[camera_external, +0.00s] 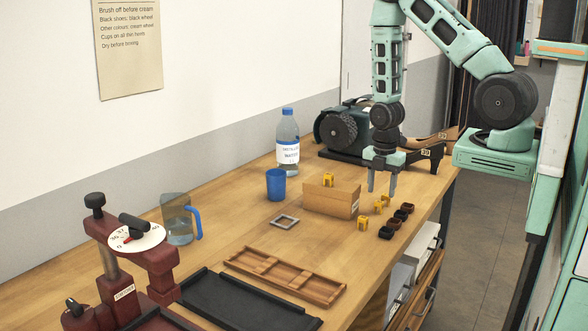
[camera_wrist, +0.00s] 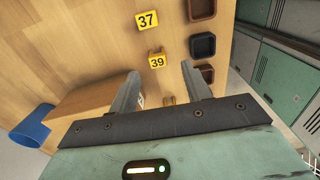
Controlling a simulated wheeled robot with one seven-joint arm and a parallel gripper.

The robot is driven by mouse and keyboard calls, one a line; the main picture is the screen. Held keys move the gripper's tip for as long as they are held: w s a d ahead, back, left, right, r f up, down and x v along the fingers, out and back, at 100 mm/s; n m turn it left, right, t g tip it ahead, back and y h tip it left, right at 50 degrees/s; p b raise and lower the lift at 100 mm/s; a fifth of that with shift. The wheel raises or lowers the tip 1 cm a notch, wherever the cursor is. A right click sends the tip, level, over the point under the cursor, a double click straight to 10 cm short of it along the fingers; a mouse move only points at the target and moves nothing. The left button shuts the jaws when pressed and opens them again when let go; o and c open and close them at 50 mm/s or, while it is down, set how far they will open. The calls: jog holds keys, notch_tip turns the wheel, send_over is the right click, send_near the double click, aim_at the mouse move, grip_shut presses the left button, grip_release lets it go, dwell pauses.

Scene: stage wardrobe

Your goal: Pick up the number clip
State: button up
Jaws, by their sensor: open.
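Several yellow number clips are in view. In the external view yellow clips stand on the table (camera_external: 362,223), below my gripper (camera_external: 378,207), and at the cardboard box (camera_external: 328,180). My gripper (camera_external: 381,190) is open, empty and pointing down above the table clips. Its fingertips (camera_wrist: 160,74) straddle the area just beside the 39 clip. I cannot tell which clip is meant.
Small dark and brown cups (camera_external: 394,222) stand right of the clips. The cardboard box (camera_external: 330,200) is close on the left, with a blue cup (camera_external: 276,184) and bottle (camera_external: 288,142) beyond. A black machine (camera_external: 345,130) stands behind. The wooden tray (camera_external: 285,275) lies nearer.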

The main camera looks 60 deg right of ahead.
aim_at(384, 204)
jog(key=shift+w+f+p, duration=0.15)
jog(key=shift+f+p, duration=1)
jog(key=shift+f, duration=1.65)
jog(key=c, duration=1)
